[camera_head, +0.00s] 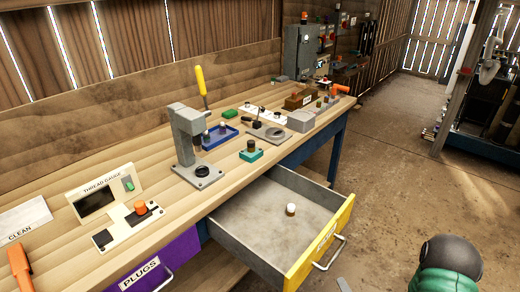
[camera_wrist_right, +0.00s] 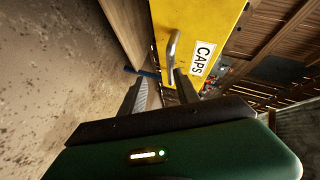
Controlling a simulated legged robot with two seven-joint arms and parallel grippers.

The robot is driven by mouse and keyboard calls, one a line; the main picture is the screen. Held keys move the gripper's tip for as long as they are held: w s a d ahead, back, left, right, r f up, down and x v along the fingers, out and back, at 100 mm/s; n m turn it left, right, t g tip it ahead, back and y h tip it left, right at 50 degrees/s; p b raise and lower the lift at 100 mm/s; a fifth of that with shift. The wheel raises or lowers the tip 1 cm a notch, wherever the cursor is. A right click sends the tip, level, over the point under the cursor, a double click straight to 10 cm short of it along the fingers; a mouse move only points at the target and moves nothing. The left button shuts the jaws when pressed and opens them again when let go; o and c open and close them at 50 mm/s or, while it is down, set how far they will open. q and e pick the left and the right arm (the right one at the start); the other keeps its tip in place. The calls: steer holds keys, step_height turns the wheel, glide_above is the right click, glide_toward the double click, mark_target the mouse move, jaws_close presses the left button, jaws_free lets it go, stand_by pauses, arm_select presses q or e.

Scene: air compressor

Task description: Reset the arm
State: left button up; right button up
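My right arm (camera_head: 447,265), green and black, shows at the lower right of the head view. In the right wrist view my right gripper (camera_wrist_right: 160,76) has its two fingers apart, with nothing seen between them. Its right fingertip appears close to the metal handle (camera_wrist_right: 173,44) of the yellow CAPS drawer front (camera_wrist_right: 200,25); I cannot tell if they touch. In the head view the drawer (camera_head: 322,245) stands open, with a small white and brown cap (camera_head: 291,209) inside. My left gripper is not identifiable in either view.
The wooden bench (camera_head: 150,185) holds a press (camera_head: 190,145) with a yellow lever, a blue tray (camera_head: 217,137), a teal block (camera_head: 250,151) and a thread gauge (camera_head: 103,193). A purple PLUGS drawer (camera_head: 155,265) is at the lower left. Open floor (camera_head: 405,180) lies right.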

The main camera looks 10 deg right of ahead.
step_height(320, 180, up, 4)
steer(key=w+a+f+n+g+p, duration=0.1)
steer(key=w+a+n+g+p, duration=0.1)
steer(key=w+a+n+g, duration=0.3)
steer(key=s+a+r+n+g+p, duration=0.4)
steer(key=s+a+r+n+g, duration=0.2)
steer(key=s+a+r+n, duration=0.3)
steer(key=s+r, duration=0.3)
steer(key=s, duration=0.1)
steer(key=shift+a+r+g+y+p, duration=0.2)
steer(key=shift+r+g+y+p, duration=0.1)
steer(key=shift+g+y, duration=0.1)
steer(key=shift+a, duration=0.15)
